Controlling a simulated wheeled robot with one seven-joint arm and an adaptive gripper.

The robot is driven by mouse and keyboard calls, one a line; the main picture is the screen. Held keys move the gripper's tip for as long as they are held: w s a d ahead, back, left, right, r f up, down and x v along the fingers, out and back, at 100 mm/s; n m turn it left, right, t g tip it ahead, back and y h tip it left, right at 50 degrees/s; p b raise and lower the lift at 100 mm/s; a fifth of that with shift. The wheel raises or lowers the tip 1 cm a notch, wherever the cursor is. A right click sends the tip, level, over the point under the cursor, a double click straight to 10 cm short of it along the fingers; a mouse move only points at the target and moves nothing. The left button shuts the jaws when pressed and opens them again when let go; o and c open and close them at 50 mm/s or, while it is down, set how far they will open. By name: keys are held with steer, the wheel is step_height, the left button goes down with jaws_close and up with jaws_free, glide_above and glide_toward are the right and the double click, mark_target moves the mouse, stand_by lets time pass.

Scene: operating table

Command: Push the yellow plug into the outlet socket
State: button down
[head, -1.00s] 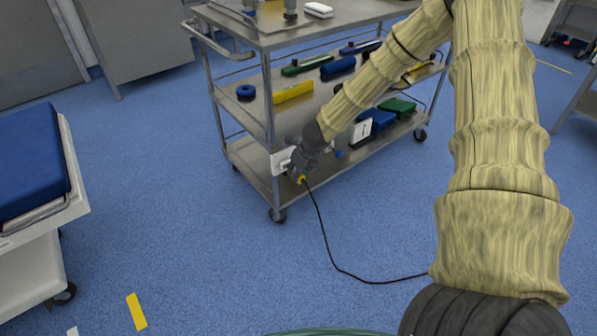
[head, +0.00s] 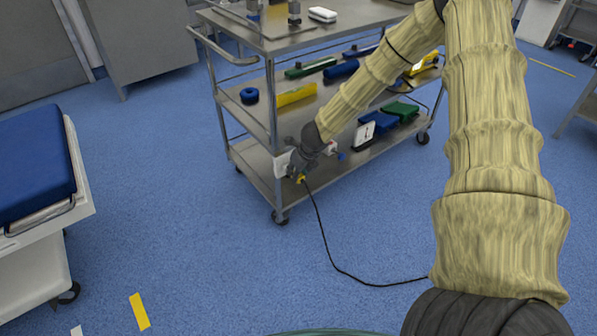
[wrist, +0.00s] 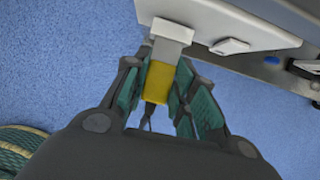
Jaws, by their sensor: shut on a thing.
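The yellow plug (wrist: 157,82) is held between the green finger pads of my gripper (wrist: 158,95) in the wrist view. Its black cord runs back toward my palm. The far end of the plug meets a light grey block (wrist: 173,31) at the white outlet panel (wrist: 215,17); I cannot tell whether the prongs are inside the socket. In the head view my gripper (head: 300,172) is at the cart's near corner, beside the white panel (head: 281,164). The socket opening is hidden.
The metal cart (head: 252,172) has shelves with blue, green and yellow items. The black cord (head: 325,240) hangs to the floor and curves right. A white unit with a blue pad (head: 35,165) stands at left. The blue floor between is mostly clear.

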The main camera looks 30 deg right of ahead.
steer(key=shift+w+r+p, duration=0.1)
steer(key=shift+w+p, duration=0.2)
steer(key=shift+w, duration=0.2)
steer(key=c, duration=1.1)
jaws_free()
steer(key=shift+v, duration=5.95)
